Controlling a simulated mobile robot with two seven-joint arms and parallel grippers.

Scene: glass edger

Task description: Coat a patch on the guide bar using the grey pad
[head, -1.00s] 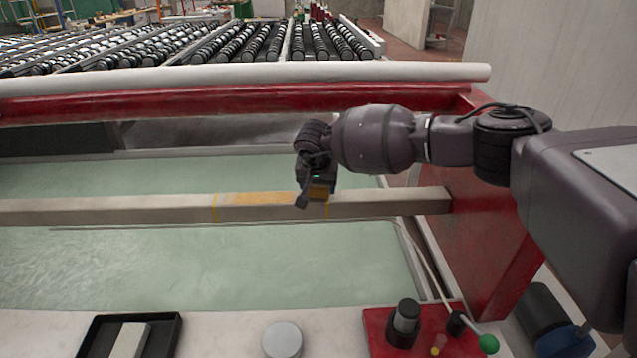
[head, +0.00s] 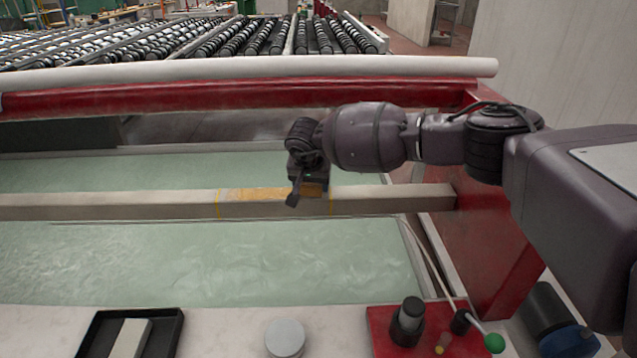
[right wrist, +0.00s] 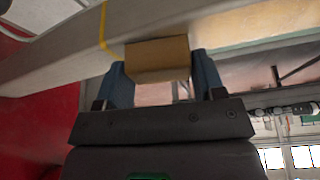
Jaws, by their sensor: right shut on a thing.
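The guide bar (head: 120,204) runs across the green-lit trough, with two thin yellow lines marking off a stretch of it. An amber coating (head: 255,194) covers much of its top between the lines. My right gripper (head: 302,192) is over the right part of this stretch. In the right wrist view its two blue fingers are shut on a block-shaped pad (right wrist: 157,58), which looks tan-brown rather than grey. The pad is against or very close to the bar (right wrist: 75,52); exact contact is hard to tell. My left gripper is not in view.
A black tray (head: 176,338) with a pale block (head: 130,338) stands on the front ledge. A round grey lid (head: 284,337) and a red control panel (head: 385,340) with a green-knobbed lever are beside it. A red frame (head: 490,240) closes the right side.

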